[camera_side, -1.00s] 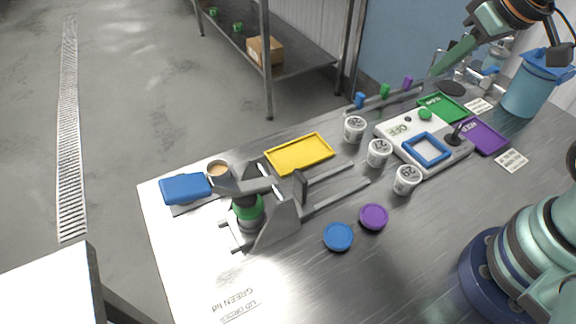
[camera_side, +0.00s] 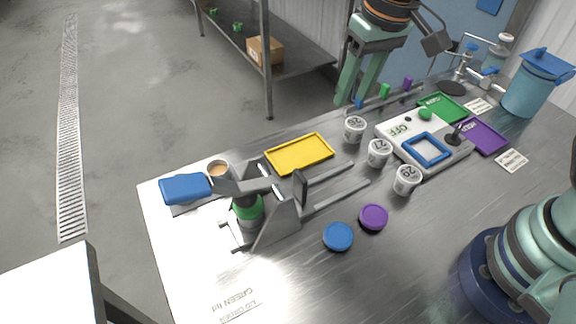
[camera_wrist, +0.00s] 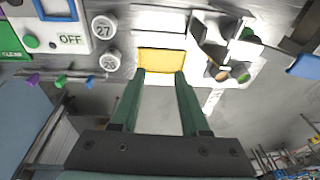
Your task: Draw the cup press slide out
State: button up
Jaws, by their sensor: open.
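The cup press (camera_side: 283,222) is a grey metal frame at the left of the table. A green ringed part (camera_side: 247,208) sits under its arm. Two slide rails (camera_side: 338,196) run out from it to the right, with a dark upright plate (camera_side: 300,186) between them at the press end. The press also shows at the upper right of the wrist view (camera_wrist: 212,52). My gripper (camera_side: 350,103) is open and empty, above the table's back edge and apart from the press. In the wrist view its fingertips (camera_wrist: 160,74) are apart, pointing towards the yellow tray.
A yellow tray (camera_side: 300,153) lies behind the rails. Blue (camera_side: 338,236) and purple (camera_side: 374,217) lids lie in front. A blue block (camera_side: 185,188) is at the left. The front table is largely clear.

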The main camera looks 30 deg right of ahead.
jog(key=g, duration=0.2)
send_over(300, 186)
jog(key=w, duration=0.1)
jog(key=shift+h, duration=0.4)
jog(key=f, duration=0.6)
jog(key=shift+d+f, duration=0.3)
jog(key=shift+f, duration=0.1)
notch_tip(300, 186, down, 12)
jog(key=shift+r, duration=0.1)
grip_shut()
